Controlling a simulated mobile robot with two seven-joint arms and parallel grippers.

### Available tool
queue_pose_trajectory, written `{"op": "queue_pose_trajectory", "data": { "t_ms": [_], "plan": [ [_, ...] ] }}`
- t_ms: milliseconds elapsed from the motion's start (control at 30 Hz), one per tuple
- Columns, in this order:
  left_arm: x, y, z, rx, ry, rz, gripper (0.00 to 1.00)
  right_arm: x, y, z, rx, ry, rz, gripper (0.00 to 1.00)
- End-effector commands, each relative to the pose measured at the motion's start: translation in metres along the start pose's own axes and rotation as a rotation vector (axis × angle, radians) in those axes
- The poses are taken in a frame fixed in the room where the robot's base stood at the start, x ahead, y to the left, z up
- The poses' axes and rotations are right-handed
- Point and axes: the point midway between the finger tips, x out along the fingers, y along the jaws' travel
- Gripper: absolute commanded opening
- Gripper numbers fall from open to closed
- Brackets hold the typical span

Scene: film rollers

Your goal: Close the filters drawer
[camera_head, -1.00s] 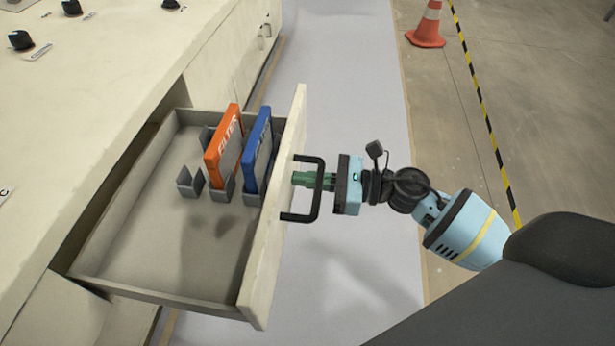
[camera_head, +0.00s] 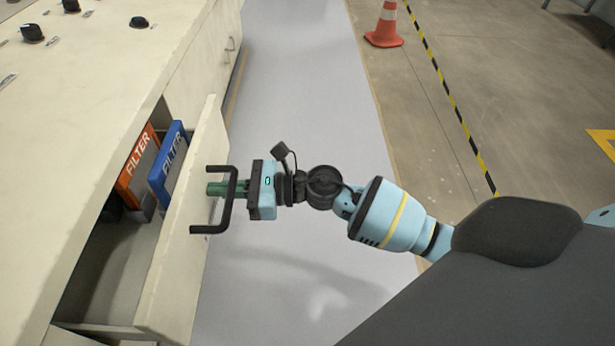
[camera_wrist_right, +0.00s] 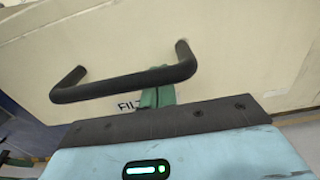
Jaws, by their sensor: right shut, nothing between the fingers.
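The filters drawer (camera_head: 190,222) is partly open, with a gap between its front and the cream cabinet. An orange filter (camera_head: 138,160) and a blue filter (camera_head: 172,155) stand upright inside it. The black bar handle (camera_head: 232,203) is on the drawer front; it also shows in the right wrist view (camera_wrist_right: 120,84). My right gripper (camera_head: 214,188) is shut and empty, its green fingers reaching past the handle bar to the drawer front. In the right wrist view the green fingertips (camera_wrist_right: 155,92) show behind the bar, against the front, partly covering its label. My left gripper is not in view.
The cream cabinet top (camera_head: 80,110) with black knobs (camera_head: 33,32) lies at left. An orange traffic cone (camera_head: 385,28) stands far off beside a yellow-black floor stripe (camera_head: 450,95). The grey floor strip right of the drawer is clear.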

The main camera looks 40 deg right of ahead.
Motion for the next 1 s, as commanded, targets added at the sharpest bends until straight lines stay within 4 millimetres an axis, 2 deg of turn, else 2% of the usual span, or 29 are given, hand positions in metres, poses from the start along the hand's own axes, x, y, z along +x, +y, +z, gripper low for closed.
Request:
{"op": "queue_pose_trajectory", "data": {
  "t_ms": [33,200,500,700,1000],
  "plan": [
    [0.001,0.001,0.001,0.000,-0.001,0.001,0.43,0.011,0.000,0.001,0.000,-0.003,0.001,0.00],
    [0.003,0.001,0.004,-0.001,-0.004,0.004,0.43,0.043,0.000,0.000,0.001,-0.003,0.001,0.00],
    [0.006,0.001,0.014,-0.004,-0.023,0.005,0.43,0.092,0.000,-0.001,0.000,-0.001,0.001,0.00],
    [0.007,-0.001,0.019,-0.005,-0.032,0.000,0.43,0.113,0.001,-0.001,0.001,-0.001,0.001,0.00],
    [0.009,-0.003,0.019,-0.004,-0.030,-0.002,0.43,0.125,0.000,0.001,0.000,-0.002,-0.001,0.00]
  ]
}}
